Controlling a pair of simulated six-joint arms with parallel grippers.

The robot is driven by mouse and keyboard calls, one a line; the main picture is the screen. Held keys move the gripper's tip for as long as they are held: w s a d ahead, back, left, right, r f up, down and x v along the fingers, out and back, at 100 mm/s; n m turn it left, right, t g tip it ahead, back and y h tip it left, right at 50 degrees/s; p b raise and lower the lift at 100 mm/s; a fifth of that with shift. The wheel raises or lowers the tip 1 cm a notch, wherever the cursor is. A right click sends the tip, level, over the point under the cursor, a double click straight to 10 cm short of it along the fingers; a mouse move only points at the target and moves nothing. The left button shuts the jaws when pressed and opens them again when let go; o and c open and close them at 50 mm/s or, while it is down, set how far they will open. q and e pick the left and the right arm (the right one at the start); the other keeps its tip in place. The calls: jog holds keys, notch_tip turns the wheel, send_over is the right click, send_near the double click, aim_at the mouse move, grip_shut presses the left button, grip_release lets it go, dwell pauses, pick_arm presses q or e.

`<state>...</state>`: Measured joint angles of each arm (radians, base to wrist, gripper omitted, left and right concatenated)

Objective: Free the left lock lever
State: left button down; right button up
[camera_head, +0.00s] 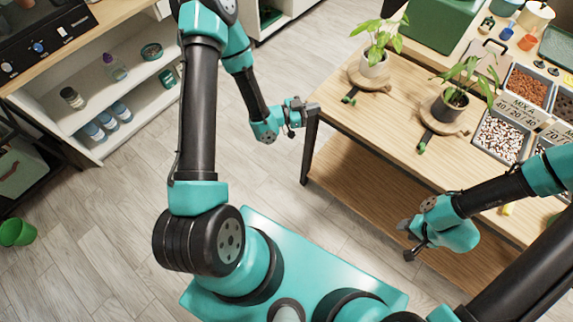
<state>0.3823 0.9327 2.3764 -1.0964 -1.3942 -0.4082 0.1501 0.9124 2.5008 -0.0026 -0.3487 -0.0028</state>
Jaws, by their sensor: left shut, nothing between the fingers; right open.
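The left lock lever (349,97), a short dark bar with a green tip, sticks out toward the front left from under the left round wooden turntable (372,85). A leafy plant in a white pot (374,66) stands upright on that turntable. A second green-tipped lever (426,138) sticks out from the right turntable (459,124), which bears a plant in a dark pot (447,107). My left gripper (313,110) is shut and empty at the table's left corner, apart from the left lever. My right gripper (407,240) is open and empty off the table's front edge.
Trays of pebbles (499,136) and brown pellets (528,88) with a label card stand on the table's right side. A green box (440,22) is at the back. The tabletop (372,118) in front of the turntables is clear. Shelves (110,85) stand at left.

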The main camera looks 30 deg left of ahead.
pick_arm(q)
jog(key=v, duration=0.7)
jog(key=s+d+f+n+g+y, duration=0.25)
jog(key=f+n+g+y, duration=0.35)
jog(key=f, duration=0.4)
jog(key=s+d+f+n+g+y, duration=0.1)
jog(key=s+n+g, duration=0.3)
jog(key=s, duration=0.6)
jog(key=shift+s+d+f+g+y, duration=0.35)
jog(key=shift+d+f+g+y, duration=0.1)
jog(key=shift+g+y, duration=0.4)
jog(key=c, duration=1.8)
grip_release()
jog(key=shift+s+d+r+n, duration=0.1)
jog(key=shift+s+d+n, duration=0.05)
jog(key=shift+s+n, duration=0.25)
